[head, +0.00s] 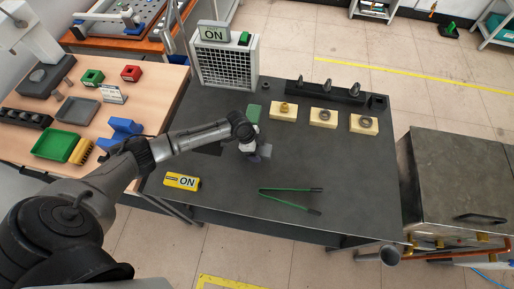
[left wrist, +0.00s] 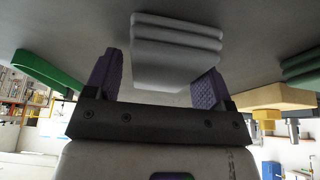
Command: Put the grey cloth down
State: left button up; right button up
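The grey cloth (head: 265,150) is a small folded block on the dark table (head: 225,190), just right of my left gripper (head: 254,155) in the head view. In the left wrist view the cloth (left wrist: 175,50) shows as stacked grey layers against the table. My left gripper (left wrist: 157,80) has its two purple fingers wide apart, one toward each side of the cloth. A gap shows between the left finger and the cloth; contact on the right side is unclear. My right gripper is in neither view.
Yellow blocks (head: 323,118) with parts and a black rack (head: 325,90) stand behind. A green piece (head: 254,113) lies behind the gripper. The table's right side is clear.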

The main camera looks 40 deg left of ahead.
pick_arm(q)
jog(key=shift+o, duration=0.4)
jog(key=shift+a+f, duration=0.2)
